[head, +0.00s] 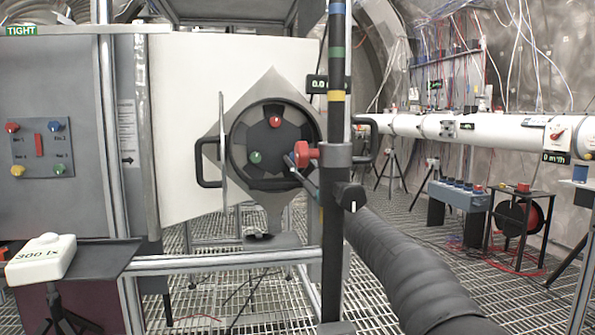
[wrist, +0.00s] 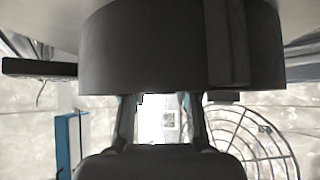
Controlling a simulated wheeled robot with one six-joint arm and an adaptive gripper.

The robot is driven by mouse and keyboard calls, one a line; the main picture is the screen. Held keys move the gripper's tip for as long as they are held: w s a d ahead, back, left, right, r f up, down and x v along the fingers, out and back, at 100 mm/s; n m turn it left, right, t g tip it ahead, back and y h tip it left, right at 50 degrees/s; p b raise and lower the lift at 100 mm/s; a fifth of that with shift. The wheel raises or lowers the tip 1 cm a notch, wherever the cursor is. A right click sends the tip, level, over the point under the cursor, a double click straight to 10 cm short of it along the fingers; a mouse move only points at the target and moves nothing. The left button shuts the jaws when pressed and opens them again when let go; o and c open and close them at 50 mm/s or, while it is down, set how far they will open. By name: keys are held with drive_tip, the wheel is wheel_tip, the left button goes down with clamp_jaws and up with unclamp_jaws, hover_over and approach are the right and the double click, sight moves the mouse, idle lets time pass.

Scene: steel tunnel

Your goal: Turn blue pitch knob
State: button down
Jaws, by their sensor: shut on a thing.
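In the wrist view my gripper (wrist: 160,100) reaches up from the bottom edge. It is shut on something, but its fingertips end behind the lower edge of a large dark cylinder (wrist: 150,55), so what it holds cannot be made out. In the head view a black round housing (head: 240,112) carries a red knob (head: 276,121) and a green knob (head: 255,157). No blue pitch knob can be told for certain on it; a dark upright pole (head: 337,60) covers its right edge. I cannot pick out my gripper in the head view.
A dark ribbed tube (head: 405,260) fills the lower right. A panel with coloured knobs (head: 38,147) stands at left, above a white box (head: 40,258). A white pipe (head: 480,128) runs at right over a grated floor.

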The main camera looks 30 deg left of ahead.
drive_tip(key=shift+f+m+t+b, duration=0.2)
drive_tip(key=shift+m+t+b, duration=0.35)
drive_tip(key=shift+m+t, duration=0.35)
drive_tip(key=shift+r+m+t, duration=0.1)
drive_tip(key=shift+m+t, duration=0.2)
drive_tip(key=c, duration=0.9)
unclamp_jaws()
drive_tip(key=shift+o, duration=0.2)
drive_tip(key=shift+r, duration=0.1)
